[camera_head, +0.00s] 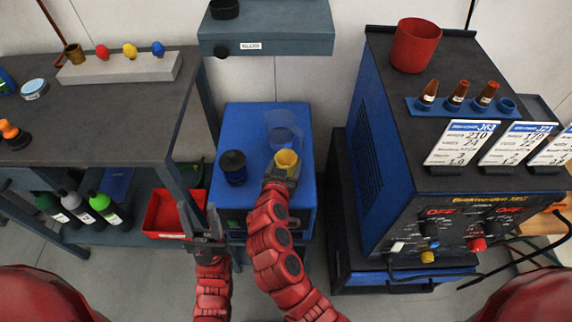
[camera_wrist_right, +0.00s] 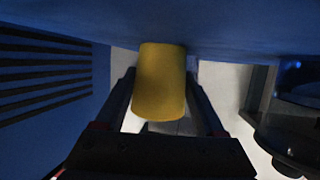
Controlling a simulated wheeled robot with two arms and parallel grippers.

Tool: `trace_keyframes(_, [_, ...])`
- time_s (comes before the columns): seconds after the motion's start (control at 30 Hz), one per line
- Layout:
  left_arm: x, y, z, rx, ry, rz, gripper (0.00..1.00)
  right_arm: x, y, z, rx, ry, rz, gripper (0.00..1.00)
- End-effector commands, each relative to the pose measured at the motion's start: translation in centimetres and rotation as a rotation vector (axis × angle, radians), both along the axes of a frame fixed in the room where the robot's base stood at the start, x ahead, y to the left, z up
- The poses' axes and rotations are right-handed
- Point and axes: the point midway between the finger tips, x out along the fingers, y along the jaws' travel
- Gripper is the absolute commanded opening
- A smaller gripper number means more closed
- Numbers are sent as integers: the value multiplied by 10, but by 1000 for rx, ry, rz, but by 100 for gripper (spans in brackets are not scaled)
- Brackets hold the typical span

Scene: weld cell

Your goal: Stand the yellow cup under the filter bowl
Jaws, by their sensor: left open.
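The yellow cup (camera_head: 286,159) is upright at the front of the blue cabinet, its open mouth facing up. My right gripper (camera_head: 281,173) is shut on it from the front. In the right wrist view the cup (camera_wrist_right: 160,85) fills the space between the two fingers (camera_wrist_right: 162,100). The clear filter bowl (camera_head: 283,125) shows just behind and above the cup in the head view; the height gap between them cannot be told. My left gripper (camera_head: 203,225) is open and empty, left of the cabinet's front.
The blue cabinet (camera_head: 255,115) carries a black-capped part (camera_head: 233,168) left of the cup. A grey shelf (camera_head: 265,40) hangs above the back. The blue welding unit (camera_head: 375,150) stands close on the right.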

Motion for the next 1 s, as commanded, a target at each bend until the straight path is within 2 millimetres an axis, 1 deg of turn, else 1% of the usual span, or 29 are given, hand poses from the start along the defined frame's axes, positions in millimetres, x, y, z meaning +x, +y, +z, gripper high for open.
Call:
trace_keyframes(0.03, [0, 0, 0, 0, 0, 0, 50, 0, 0, 0, 0, 0, 0, 53])
trace_keyframes(0.17, [0, 0, 0, 0, 0, 0, 50, 0, 0, 0, 0, 0, 0, 30])
trace_keyframes(0.2, [0, 0, 0, 0, 0, 0, 50, 0, 0, 0, 0, 0, 0, 23])
trace_keyframes(0.3, [0, 0, 0, 0, 0, 0, 50, 0, 0, 0, 0, 0, 0, 8])
trace_keyframes(0.57, [0, 0, 0, 0, 0, 0, 50, 0, 0, 3, 0, 0, 0, 8])
trace_keyframes(0.77, [0, 0, 1, 0, 0, 0, 50, 0, 0, 19, 0, 1, 0, 8])
trace_keyframes(0.87, [0, 0, 1, 0, 0, 0, 50, 0, 1, 35, 1, -3, 1, 8])
trace_keyframes(0.9, [0, 0, 0, 0, 0, 0, 50, -4, 3, 37, 0, -2, 5, 8])
trace_keyframes(1.0, [0, 0, -3, 0, 0, 0, 50, -26, 11, 36, 0, 0, 6, 8])
